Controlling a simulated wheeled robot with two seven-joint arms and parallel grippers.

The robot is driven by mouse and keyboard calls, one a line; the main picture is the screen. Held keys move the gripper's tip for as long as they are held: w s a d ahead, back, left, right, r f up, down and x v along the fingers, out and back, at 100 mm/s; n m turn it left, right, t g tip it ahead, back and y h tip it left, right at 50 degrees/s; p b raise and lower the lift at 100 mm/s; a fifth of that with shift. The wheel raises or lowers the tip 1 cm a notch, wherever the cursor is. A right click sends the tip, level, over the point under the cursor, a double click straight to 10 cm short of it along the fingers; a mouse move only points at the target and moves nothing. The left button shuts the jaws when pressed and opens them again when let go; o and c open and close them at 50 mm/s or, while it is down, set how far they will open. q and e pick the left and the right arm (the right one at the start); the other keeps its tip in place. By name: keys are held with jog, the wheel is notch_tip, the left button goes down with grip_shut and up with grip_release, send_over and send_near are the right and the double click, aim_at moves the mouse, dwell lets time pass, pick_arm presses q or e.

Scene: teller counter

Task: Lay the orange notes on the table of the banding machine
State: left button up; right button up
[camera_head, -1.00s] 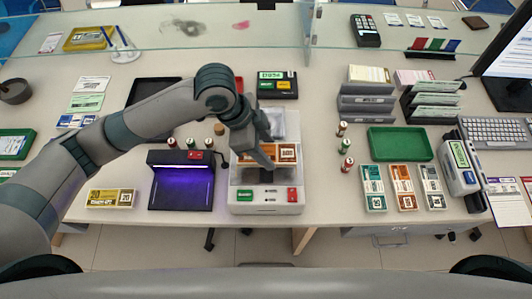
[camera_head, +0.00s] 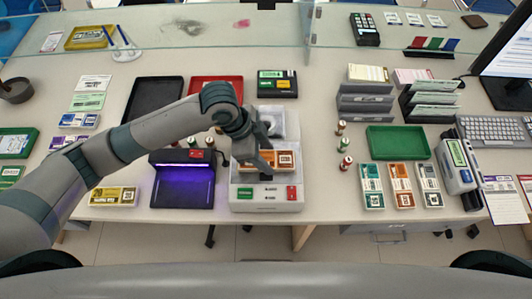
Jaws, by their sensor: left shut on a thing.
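The orange notes (camera_head: 286,160) are a banded bundle at the back part of the white banding machine (camera_head: 265,206), over its table. My left gripper (camera_head: 266,166) is shut on the notes from above and hides part of them. I cannot tell whether the notes touch the table or are held just above it. The machine has a green button and a red button on its front. My right gripper is not in view.
A purple-lit device (camera_head: 182,188) stands close to the left of the machine. Green, orange and grey bundles lie to the right, below a green tray (camera_head: 398,143). Small coin rolls (camera_head: 345,145) stand between. A red tray (camera_head: 213,88) and a black tray (camera_head: 150,97) lie behind.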

pick_arm(q)
jog(key=shift+f, duration=0.1)
jog(key=o, duration=1.2)
jog(key=shift+a+r, duration=0.15)
jog(key=shift+r, duration=0.3)
jog(key=b+v, duration=0.2)
jog(key=v, duration=0.9)
jog(key=shift+r, duration=0.15)
